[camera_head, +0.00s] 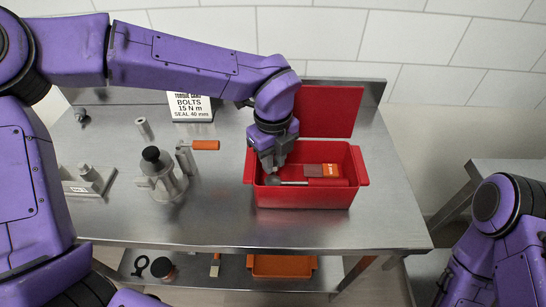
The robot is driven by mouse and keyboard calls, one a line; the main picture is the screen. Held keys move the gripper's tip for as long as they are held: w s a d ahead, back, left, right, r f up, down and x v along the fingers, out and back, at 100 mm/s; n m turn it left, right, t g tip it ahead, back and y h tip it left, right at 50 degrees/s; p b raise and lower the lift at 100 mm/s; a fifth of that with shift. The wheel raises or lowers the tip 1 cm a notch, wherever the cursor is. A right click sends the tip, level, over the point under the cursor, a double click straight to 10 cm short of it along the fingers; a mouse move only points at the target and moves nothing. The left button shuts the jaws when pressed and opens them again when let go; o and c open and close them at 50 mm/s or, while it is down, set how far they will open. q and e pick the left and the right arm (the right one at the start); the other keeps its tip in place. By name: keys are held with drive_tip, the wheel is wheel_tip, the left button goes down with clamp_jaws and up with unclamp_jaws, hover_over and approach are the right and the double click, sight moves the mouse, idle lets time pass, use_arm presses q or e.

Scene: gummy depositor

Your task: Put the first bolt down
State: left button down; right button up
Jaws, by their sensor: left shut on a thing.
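My left gripper (270,164) reaches down from above into the left part of the open red box (303,198). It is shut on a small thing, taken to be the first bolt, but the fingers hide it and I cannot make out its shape.
The red lid (327,110) stands up behind the box. A metal pot-like device (162,175) with a black knob stands left of the box, beside an orange-handled part (205,145). The steel table (225,225) is clear in front.

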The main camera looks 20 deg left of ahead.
use_arm(q)
drive_tip(key=shift+f, duration=0.35)
drive_tip(key=c, duration=1)
unclamp_jaws()
drive_tip(key=shift+r, duration=0.1)
drive_tip(key=shift+o, duration=0.2)
drive_tip(key=shift+r, duration=0.1)
wheel_tip(320, 180, up, 13)
drive_tip(key=shift+s, duration=0.1)
